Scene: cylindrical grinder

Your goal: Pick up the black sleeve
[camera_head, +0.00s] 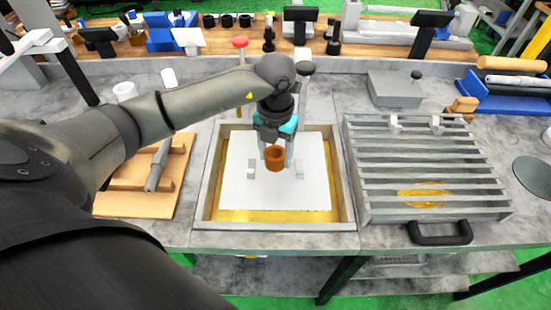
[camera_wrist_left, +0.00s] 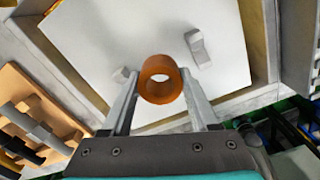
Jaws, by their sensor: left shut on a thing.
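My left gripper (camera_head: 277,150) is shut on an orange-brown sleeve (camera_head: 275,160), a short hollow cylinder. It holds the sleeve over the white plate in the framed tray (camera_head: 348,190). In the left wrist view the sleeve (camera_wrist_left: 160,97) sits between the two fingers, its round opening facing the camera. I cannot tell how far its lower end is from the plate. Several short black cylinders (camera_head: 227,20) stand in a row on the wooden back shelf, far from the gripper. My right gripper is not in view.
Small light blocks (camera_wrist_left: 197,47) lie on the plate. A slatted grey box (camera_head: 420,165) with a black handle stands at right. A wooden rack (camera_head: 130,205) with a grey shaft is at left. A grey box (camera_head: 396,90) is behind. A blue holder (camera_head: 495,98) sits at far right.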

